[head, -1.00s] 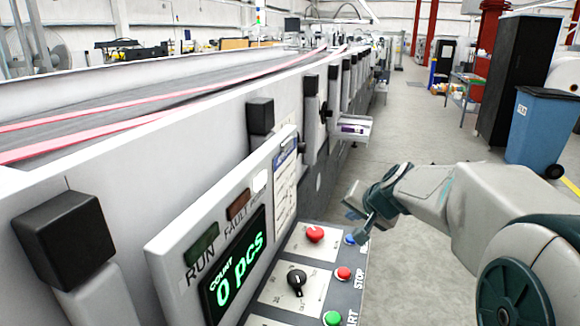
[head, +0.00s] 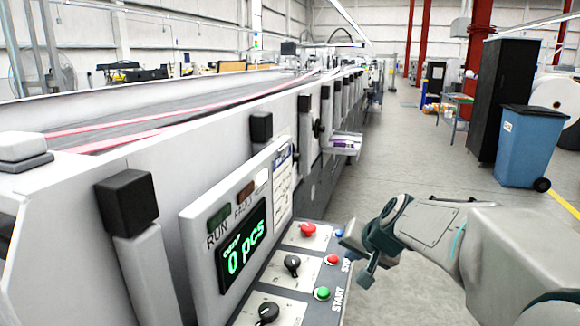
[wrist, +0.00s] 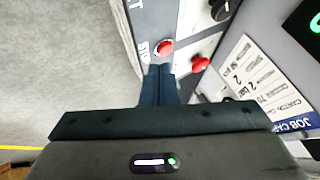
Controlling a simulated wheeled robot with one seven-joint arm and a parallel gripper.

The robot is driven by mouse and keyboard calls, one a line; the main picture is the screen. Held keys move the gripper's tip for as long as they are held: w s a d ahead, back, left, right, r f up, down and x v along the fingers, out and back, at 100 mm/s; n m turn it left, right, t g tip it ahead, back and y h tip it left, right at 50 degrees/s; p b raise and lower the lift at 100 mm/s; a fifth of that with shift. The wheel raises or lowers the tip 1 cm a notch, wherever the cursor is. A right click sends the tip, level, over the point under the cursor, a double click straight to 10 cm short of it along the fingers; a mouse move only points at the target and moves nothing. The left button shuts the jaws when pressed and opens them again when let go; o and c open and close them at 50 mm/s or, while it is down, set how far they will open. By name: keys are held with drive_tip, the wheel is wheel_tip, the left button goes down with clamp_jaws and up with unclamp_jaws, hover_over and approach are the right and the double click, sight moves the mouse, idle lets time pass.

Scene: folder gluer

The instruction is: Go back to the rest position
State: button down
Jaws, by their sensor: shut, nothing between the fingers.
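My gripper (head: 362,262) is shut and empty at the right edge of the control panel (head: 286,282), beside the buttons. In the wrist view its closed fingers (wrist: 158,84) appear just below the red stop button (wrist: 163,47); I cannot tell the exact gap. In the head view the panel carries a red mushroom button (head: 308,230), the red stop button (head: 332,259), a green start button (head: 322,294), black knobs (head: 292,264) and a blue button (head: 339,233). The display (head: 244,244) reads 0 pcs.
The long folder gluer (head: 180,165) fills the left side. A small tray (head: 345,143) sticks out from its side. The aisle floor (head: 425,150) is open to the right. A blue bin (head: 530,150) and a black cabinet (head: 500,95) stand at the far right.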

drive_tip(key=s+f+n+g+h, duration=0.1)
drive_tip(key=s+f+n+g, duration=0.1)
drive_tip(key=s, duration=0.9)
drive_tip(key=s+d+f+n+g+h, duration=0.1)
drive_tip(key=s+f, duration=0.4)
drive_tip(key=s, duration=0.6)
drive_tip(key=shift+s+n+g+h, duration=0.2)
drive_tip(key=shift+n+g+h, duration=0.3)
drive_tip(key=shift+g, duration=0.5)
drive_tip(key=shift+s+f, duration=0.1)
drive_tip(key=shift+f, duration=0.05)
